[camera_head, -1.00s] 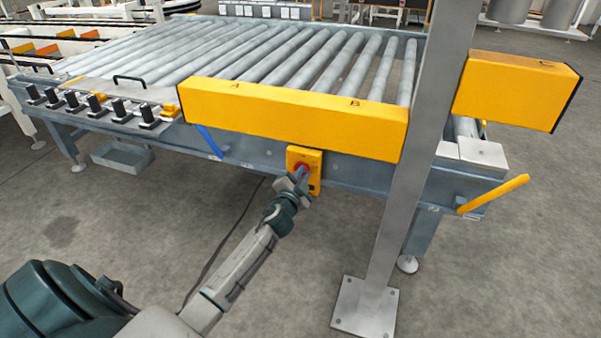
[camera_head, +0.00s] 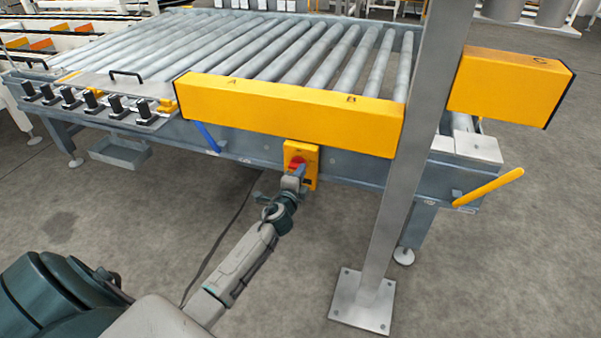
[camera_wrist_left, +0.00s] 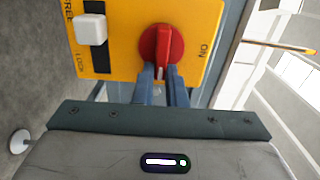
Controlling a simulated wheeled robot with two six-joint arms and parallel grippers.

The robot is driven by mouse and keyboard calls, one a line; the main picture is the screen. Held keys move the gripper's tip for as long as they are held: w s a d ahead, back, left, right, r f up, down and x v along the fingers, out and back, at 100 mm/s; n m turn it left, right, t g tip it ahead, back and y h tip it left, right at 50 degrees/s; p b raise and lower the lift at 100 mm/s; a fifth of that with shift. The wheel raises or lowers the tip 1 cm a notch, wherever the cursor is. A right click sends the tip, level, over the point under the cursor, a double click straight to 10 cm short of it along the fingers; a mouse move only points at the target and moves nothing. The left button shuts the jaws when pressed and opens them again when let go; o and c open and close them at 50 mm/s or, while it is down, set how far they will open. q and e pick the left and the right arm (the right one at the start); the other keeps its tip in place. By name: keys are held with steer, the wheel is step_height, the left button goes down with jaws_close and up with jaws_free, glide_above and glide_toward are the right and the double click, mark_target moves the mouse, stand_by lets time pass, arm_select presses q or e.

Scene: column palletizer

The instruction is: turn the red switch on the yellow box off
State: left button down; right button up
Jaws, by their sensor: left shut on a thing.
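The yellow box (camera_head: 309,153) is mounted on the side of the roller conveyor's frame. Its round red switch (camera_head: 296,162) also shows large in the left wrist view (camera_wrist_left: 161,45), with its raised handle pointing down toward my gripper. The word ON is printed on the box to the right of the switch. My left gripper (camera_head: 298,172) is at the switch, its two fingers (camera_wrist_left: 160,72) shut on the handle's lower end. The fingers hide part of that end. My right gripper is not in view.
A white slider (camera_wrist_left: 91,30) sits in a black slot beside the switch, with FREE and LOCK labels. A grey post (camera_head: 408,160) stands right of the box. A long yellow beam (camera_head: 290,114) overhangs above it. The floor in front is clear.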

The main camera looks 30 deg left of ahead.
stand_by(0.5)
arm_select(q)
steer(key=c, duration=1.5)
jaws_free()
steer(key=shift+d, duration=0.1)
steer(key=v, duration=1)
steer(key=shift+s, duration=0.4)
